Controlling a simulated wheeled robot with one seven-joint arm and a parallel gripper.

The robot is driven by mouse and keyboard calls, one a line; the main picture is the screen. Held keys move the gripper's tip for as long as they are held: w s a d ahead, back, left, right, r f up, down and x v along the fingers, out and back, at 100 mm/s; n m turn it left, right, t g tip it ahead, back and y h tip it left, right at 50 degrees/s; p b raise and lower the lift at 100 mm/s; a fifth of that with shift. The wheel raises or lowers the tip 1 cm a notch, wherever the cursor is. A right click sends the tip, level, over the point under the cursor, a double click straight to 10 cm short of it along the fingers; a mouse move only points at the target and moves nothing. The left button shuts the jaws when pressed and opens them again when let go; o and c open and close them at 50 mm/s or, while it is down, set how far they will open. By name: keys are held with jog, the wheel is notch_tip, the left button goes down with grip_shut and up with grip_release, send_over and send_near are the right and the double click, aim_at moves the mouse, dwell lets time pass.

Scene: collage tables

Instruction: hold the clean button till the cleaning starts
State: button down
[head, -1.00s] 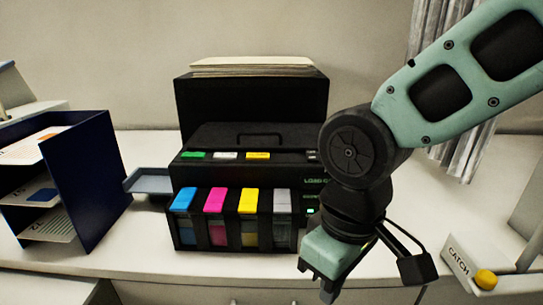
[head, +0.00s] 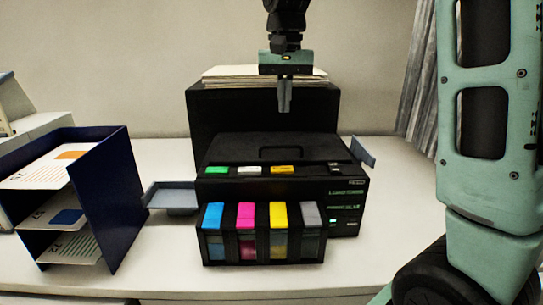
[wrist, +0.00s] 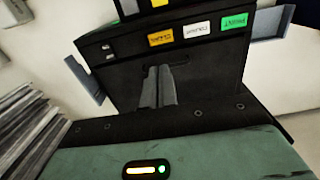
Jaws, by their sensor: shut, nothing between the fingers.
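A black printer (head: 350,190) stands on the white counter. Its top front edge carries a green button (head: 217,170), a white button (head: 249,170) and a yellow-orange button (head: 283,169). In the wrist view the yellow-orange button (wrist: 160,38), white button (wrist: 198,29) and green button (wrist: 234,21) also show; their labels are too small to read. My gripper (head: 284,108) points down, shut and empty, above the back of the printer. In the wrist view its shut fingers (wrist: 157,88) appear over the printer's top, apart from the buttons.
Ink tanks in blue, magenta, yellow and grey (head: 311,240) fill the printer's front. A paper stack (head: 222,75) lies behind at the top. A small grey tray (head: 170,197) is at the left, beside a dark blue paper rack (head: 112,205). The counter front is clear.

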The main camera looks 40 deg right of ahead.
aim_at(283, 168)
notch_tip(283, 168, down, 14)
jog(key=p, duration=0.4)
dwell(0.3)
